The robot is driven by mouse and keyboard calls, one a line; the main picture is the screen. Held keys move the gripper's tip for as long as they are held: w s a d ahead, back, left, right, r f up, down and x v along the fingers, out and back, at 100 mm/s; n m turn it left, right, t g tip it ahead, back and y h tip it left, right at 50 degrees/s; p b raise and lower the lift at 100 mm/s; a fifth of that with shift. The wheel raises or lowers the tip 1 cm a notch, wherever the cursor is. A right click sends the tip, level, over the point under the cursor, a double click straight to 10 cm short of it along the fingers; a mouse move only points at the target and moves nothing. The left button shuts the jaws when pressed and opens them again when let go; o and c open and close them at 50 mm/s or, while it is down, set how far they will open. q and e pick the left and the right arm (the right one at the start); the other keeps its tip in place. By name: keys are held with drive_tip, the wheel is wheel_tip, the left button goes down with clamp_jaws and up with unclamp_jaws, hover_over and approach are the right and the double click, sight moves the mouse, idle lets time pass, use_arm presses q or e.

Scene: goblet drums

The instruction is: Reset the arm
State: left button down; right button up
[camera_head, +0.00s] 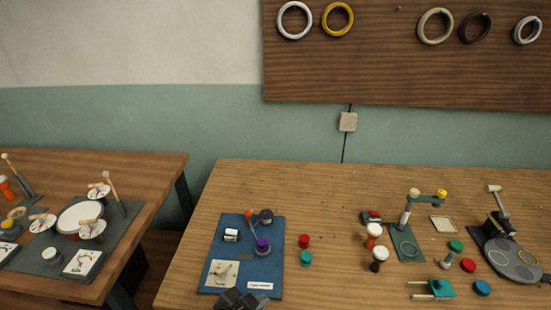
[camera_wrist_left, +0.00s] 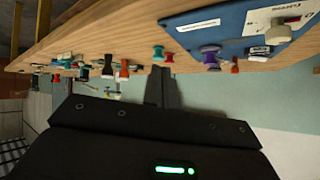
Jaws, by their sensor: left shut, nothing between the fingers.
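My left gripper (camera_head: 240,299) is at the bottom edge of the head view, at the front of the blue board (camera_head: 273,270). In the left wrist view its dark fingers (camera_wrist_left: 160,77) are together with nothing between them. That view is tilted, with the wooden table (camera_wrist_left: 110,30) along its top. My right gripper is in neither view.
The blue board carries a purple knob (camera_head: 262,244), a white card and small parts. Red (camera_head: 304,241) and teal (camera_head: 306,259) pieces stand to its right. Several goblet-shaped pieces and a grey round base (camera_head: 512,262) are farther right. Another table (camera_head: 150,170) stands left, across a gap.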

use_arm(q)
drive_tip(key=s+a+f+n+g+y, duration=0.3)
drive_tip(key=s+a+f+n, duration=0.15)
drive_tip(key=s+a, duration=0.5)
drive_tip(key=s+a+f+n+g+y, duration=0.25)
drive_tip(key=s+a+f, duration=0.25)
drive_tip(key=s+a, duration=0.45)
wheel_tip(320, 180, down, 27)
drive_tip(key=a, duration=0.2)
drive_tip(key=s+a+f+g, duration=0.2)
drive_tip(key=s+f, duration=1.1)
drive_tip(key=s, duration=0.2)
drive_tip(key=shift+s+a+f+y, duration=0.2)
drive_tip(key=shift+s+a+y, duration=0.1)
drive_tip(key=shift+y, duration=0.05)
drive_tip(key=c, duration=2.1)
unclamp_jaws()
drive_tip(key=shift+c, duration=0.2)
